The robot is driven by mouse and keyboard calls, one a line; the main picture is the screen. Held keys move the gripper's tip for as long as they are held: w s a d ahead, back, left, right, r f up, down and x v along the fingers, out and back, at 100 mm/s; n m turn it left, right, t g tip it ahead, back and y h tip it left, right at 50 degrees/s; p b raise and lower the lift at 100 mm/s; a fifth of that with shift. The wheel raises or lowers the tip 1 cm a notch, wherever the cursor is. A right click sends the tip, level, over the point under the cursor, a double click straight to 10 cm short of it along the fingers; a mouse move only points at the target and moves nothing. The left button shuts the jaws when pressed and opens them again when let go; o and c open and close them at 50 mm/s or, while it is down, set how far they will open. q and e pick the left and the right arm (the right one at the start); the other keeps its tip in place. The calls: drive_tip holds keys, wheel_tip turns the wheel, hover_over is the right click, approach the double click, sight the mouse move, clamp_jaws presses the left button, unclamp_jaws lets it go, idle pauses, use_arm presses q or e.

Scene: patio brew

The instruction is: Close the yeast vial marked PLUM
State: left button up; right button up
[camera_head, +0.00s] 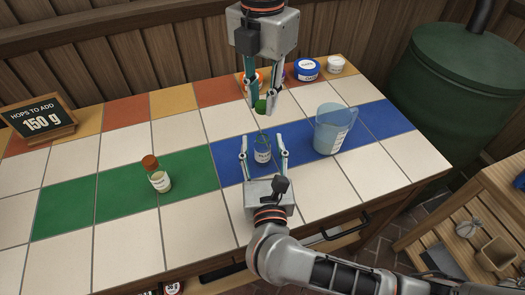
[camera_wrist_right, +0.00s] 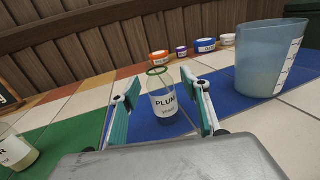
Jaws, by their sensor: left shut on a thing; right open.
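The PLUM vial (camera_head: 262,154) stands upright on the blue tiles. In the right wrist view the vial (camera_wrist_right: 165,103) shows its PLUM label and an uncapped neck with a green ring. My left gripper (camera_head: 261,100) points down above the vial and is shut on a green cap (camera_head: 261,106), which is apart from the neck. My right gripper (camera_head: 262,142) is open, with one finger on each side of the vial. In the right wrist view, gaps show between the vial and the fingers of my right gripper (camera_wrist_right: 165,98).
A clear measuring jug (camera_head: 332,131) stands close to the right of the vial. Another vial (camera_head: 160,181) with a red-brown cap stands on the green tiles. A blue-lidded tub (camera_head: 306,69) and a white tub (camera_head: 336,65) stand at the back. A hops sign (camera_head: 40,120) stands at left.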

drive_tip(key=shift+w, duration=0.3)
clamp_jaws()
use_arm(q)
drive_tip(key=shift+f, duration=2.5)
drive_tip(key=shift+f, duration=0.1)
drive_tip(key=shift+f, duration=0.8)
drive_tip(key=shift+f, duration=0.55)
